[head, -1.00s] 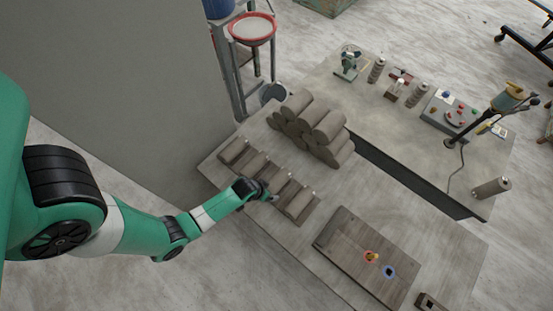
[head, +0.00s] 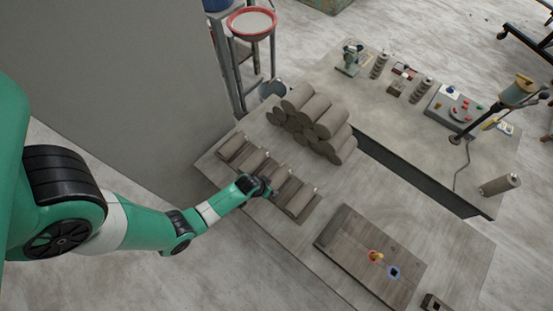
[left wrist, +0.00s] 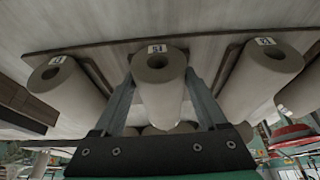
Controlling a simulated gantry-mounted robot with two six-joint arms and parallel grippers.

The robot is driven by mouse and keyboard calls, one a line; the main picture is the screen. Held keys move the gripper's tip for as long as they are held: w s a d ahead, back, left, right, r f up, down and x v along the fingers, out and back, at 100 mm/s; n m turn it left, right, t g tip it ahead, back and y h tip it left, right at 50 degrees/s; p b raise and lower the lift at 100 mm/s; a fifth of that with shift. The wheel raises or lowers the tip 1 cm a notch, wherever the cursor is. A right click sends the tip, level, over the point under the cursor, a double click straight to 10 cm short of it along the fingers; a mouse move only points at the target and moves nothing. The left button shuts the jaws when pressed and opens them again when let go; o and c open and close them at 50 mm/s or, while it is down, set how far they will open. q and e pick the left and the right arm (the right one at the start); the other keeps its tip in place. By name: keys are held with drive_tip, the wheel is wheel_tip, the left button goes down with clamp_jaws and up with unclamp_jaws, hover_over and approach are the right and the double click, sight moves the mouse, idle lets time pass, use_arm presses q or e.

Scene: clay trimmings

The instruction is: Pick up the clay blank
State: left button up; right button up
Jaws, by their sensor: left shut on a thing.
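Several grey cylindrical clay blanks lie side by side in a row on a wooden rack (head: 314,206) on the table. My left gripper (head: 271,190) reaches into the middle of this row. In the left wrist view, one clay blank (left wrist: 160,88) with a small numbered label on its end sits between the two fingers of my left gripper (left wrist: 160,76), which are shut on it. It appears still in line with its neighbours (left wrist: 68,82); I cannot tell whether it touches the rack. My right gripper is in no view.
A stack of larger grey rolls (head: 318,120) stands behind the row. A dark wooden board (head: 352,252) with a red-yellow and a blue piece lies to the right. A second table (head: 395,125) behind carries tools and a lamp. Bare tabletop lies between rack and board.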

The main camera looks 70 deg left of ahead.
use_arm(q)
clamp_jaws()
drive_tip(key=shift+r+p, duration=0.45)
drive_tip(key=shift+r, duration=0.15)
wheel_tip(320, 180, up, 3)
drive_tip(key=shift+f+p, duration=0.1)
drive_tip(key=shift+p, duration=0.85)
drive_tip(key=s+d+r+p, duration=0.9)
drive_tip(key=d, duration=0.1)
drive_tip(key=shift+d+p, duration=0.25)
drive_tip(key=shift+p, duration=0.1)
drive_tip(key=shift+s, duration=0.1)
